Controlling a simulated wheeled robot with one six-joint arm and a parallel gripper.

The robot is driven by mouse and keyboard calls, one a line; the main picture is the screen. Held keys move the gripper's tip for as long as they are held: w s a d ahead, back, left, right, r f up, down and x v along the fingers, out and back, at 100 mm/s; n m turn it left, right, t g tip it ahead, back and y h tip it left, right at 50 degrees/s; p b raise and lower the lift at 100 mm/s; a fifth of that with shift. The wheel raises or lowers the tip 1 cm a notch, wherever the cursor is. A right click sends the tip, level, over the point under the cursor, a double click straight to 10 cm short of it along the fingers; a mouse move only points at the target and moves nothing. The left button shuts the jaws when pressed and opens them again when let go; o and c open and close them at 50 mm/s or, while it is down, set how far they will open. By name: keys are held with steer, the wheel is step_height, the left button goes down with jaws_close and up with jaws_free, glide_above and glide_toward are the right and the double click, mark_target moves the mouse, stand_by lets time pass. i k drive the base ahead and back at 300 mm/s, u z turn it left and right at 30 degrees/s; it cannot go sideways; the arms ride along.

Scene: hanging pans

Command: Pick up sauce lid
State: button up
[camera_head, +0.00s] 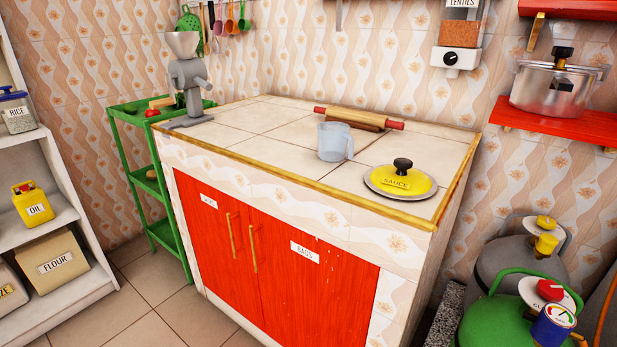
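The sauce lid (381,188) lies flat on the tiled countertop (262,141), near its front right corner. It is round, with a yellow top marked SAUCE, a pale metal rim and a black knob (402,166) standing upright in the middle. Nothing covers it. My gripper does not show in the head view, so its place and opening cannot be seen.
A clear measuring cup (332,142) stands just left of the lid, with a rolling pin (358,118) behind it. A grey grinder (187,82) stands at the counter's left end. Gas cylinders (510,322) stand right of the counter. Floor (160,300) shows clear in front.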

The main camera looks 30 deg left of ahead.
mark_target(400, 180)
steer(key=u, duration=0.5)
steer(key=k, duration=0.35)
steer(key=u, duration=1)
steer(key=i, duration=0.8)
steer(key=z, duration=0.6)
steer(key=i, duration=0.5)
steer(key=z, duration=0.5)
